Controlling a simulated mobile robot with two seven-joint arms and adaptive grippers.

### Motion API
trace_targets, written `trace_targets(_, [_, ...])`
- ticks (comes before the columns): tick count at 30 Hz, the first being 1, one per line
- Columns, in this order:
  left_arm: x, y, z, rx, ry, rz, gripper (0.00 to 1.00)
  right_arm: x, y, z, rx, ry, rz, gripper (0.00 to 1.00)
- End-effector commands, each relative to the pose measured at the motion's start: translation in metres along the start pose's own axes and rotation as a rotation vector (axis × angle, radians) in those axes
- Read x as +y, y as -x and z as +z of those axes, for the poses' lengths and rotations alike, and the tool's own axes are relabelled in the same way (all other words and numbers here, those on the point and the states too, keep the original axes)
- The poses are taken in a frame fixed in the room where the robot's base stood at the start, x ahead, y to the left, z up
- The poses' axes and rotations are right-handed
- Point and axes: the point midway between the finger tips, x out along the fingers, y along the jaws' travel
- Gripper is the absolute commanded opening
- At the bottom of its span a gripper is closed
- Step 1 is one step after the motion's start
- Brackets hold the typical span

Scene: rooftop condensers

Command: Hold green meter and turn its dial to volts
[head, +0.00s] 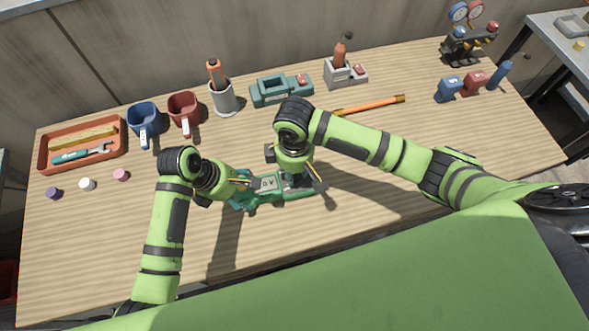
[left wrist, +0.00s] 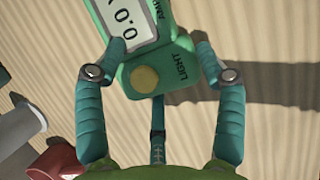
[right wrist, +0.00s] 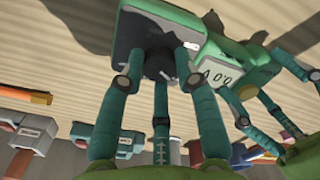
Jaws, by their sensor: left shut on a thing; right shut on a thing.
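The green meter (head: 268,184) lies between my two grippers over the front middle of the wooden table. My left gripper (head: 244,184) is shut on its left end. In the left wrist view the meter (left wrist: 185,62) shows a grey display with "0.0", a yellow button and a LIGHT label. My right gripper (head: 299,181) is at the right end. In the right wrist view its fingers are shut around the black dial (right wrist: 160,65) on a dark face with a small white mark. The fingers partly hide the dial, and I cannot read its setting.
A red tray (head: 42,152) with tools, a blue mug (head: 143,117), a red mug (head: 184,108), a grey cup (head: 224,100) and a teal case (head: 270,92) stand farther back. An orange-handled rod (head: 370,104) lies to the right. The front left of the table (head: 90,245) is clear.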

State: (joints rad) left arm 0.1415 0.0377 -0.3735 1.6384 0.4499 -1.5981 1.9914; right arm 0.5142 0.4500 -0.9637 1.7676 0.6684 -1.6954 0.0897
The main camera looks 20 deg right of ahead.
Motion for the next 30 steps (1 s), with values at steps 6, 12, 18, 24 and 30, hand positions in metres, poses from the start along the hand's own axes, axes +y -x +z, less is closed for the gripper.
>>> trace_targets(6, [-0.005, -0.006, 0.001, -0.002, 0.003, -0.014, 0.17, -0.008, -0.003, 0.000, -0.001, 0.011, -0.019, 0.57])
trace_targets(12, [-0.005, -0.006, 0.000, -0.001, 0.002, -0.015, 0.17, -0.005, -0.002, 0.000, -0.001, 0.007, -0.012, 0.57])
trace_targets(18, [-0.006, -0.006, 0.000, 0.000, 0.002, -0.016, 0.17, -0.003, 0.004, -0.001, 0.001, 0.005, -0.009, 0.57])
trace_targets(24, [-0.006, -0.006, 0.000, 0.000, 0.002, -0.017, 0.17, -0.004, 0.039, -0.001, 0.004, 0.007, -0.006, 0.57])
trace_targets(30, [-0.006, -0.006, 0.000, 0.001, 0.001, -0.018, 0.17, -0.005, 0.082, -0.001, 0.004, 0.007, -0.006, 0.57])
